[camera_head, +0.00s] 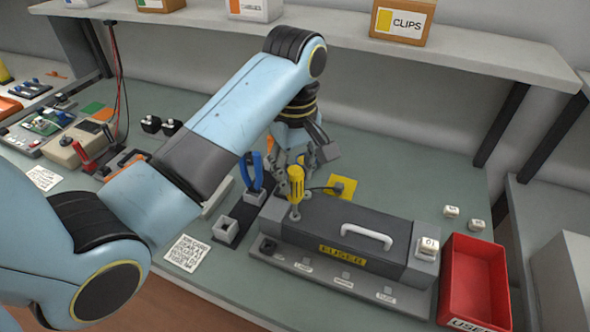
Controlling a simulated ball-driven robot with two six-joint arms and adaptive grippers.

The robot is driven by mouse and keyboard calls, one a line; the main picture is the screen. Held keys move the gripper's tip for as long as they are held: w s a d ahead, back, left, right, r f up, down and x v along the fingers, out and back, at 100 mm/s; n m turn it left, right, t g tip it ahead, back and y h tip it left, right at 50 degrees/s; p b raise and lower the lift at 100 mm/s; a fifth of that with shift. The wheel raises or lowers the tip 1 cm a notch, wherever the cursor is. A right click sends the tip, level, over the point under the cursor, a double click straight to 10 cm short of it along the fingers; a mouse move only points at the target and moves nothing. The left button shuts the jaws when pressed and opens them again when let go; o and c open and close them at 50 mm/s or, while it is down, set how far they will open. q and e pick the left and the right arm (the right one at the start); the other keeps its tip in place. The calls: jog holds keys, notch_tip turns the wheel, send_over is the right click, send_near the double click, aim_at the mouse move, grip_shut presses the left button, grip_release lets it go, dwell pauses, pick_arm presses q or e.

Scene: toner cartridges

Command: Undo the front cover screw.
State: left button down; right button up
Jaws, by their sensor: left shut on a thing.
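The dark grey unit labelled FUSER (330,222), with a white handle on top, sits on the table at centre right. Its lighter front ledge (330,272) carries several small labelled pieces. A dark round spot (268,246) shows at the left end of that ledge; I cannot tell whether it is the front cover screw. My left gripper (296,166) points down above the unit's left end, shut on a yellow screwdriver (296,184). The screwdriver is nearly upright, its lower end over the unit's left part; I cannot tell whether it touches. My right gripper is out of view.
Blue pliers (251,172) stand in a tool holder (228,229) with an empty square socket, left of the unit. A red bin labelled USED (463,240) stands to the right. A shelf (480,58) with boxes overhangs the back. The table right of centre behind the unit is mostly clear.

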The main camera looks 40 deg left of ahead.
pick_arm(q)
jog(key=m, duration=0.5)
jog(key=shift+m, duration=0.3)
jog(key=m, duration=0.4)
jog(key=shift+m, duration=0.3)
jog(key=m, duration=0.4)
jog(key=shift+m, duration=0.3)
jog(key=m, duration=0.3)
jog(key=shift+f, duration=0.5)
jog(key=n, duration=0.7)
